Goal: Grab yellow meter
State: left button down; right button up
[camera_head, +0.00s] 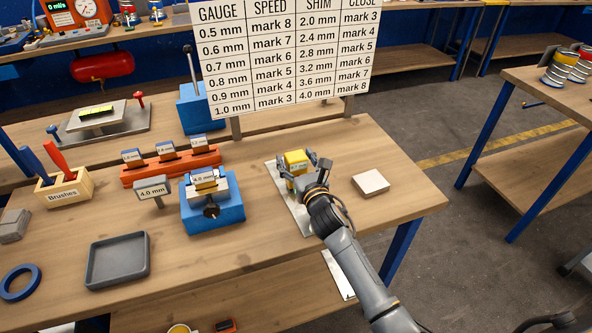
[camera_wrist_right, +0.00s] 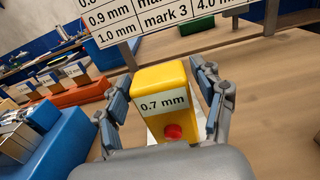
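The yellow meter (camera_head: 296,158) stands on a light metal sheet on the wooden bench. In the right wrist view the yellow meter (camera_wrist_right: 160,82) shows a white label reading 0.7 mm and a red button low on its near face. My right gripper (camera_head: 303,168) is around the meter, with one finger on each side. In the wrist view my right gripper (camera_wrist_right: 167,104) looks open, with small gaps between the fingers and the meter. Its palm hides the meter's lower part. My left gripper is not in view.
A chart board (camera_head: 282,55) stands behind the meter. A blue vise (camera_head: 212,203) and a 4.0 mm sign (camera_head: 153,188) are to the left. A pale square block (camera_head: 370,183) lies right of the gripper. A grey tray (camera_head: 118,260) sits front left.

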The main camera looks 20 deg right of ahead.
jog(key=c, duration=1.1)
jog(key=shift+r, duration=0.1)
